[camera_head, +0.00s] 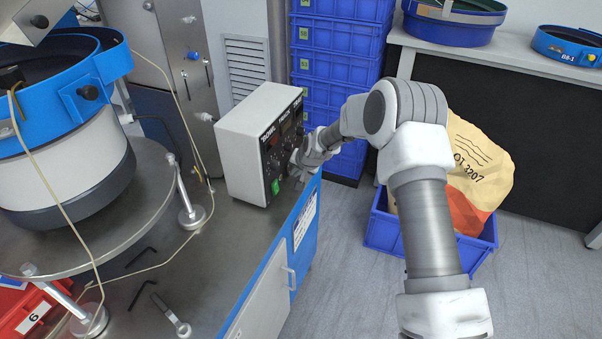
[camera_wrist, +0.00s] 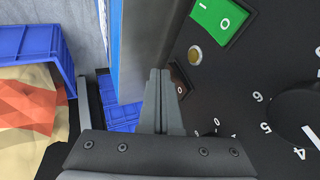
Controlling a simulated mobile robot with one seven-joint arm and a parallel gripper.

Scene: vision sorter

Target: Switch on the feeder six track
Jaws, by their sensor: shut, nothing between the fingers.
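The feeder's control box (camera_head: 245,140) is a light grey box with a black panel, standing on the bench edge in the head view. A green rocker switch (camera_head: 275,187) sits low on the panel; it also shows in the wrist view (camera_wrist: 220,20), marked I and O. A darker brown rocker (camera_wrist: 181,80) lies just beside my fingertips and is partly hidden by them. My gripper (camera_wrist: 160,73) is shut and empty, close to the panel; I cannot tell whether it touches. In the head view my wrist covers part of the panel. The panel lettering is too small to read surely.
A large black knob (camera_wrist: 300,112) with numbers around it is right of my fingers. A blue crate (camera_head: 384,228) with a sack stands on the floor, right.

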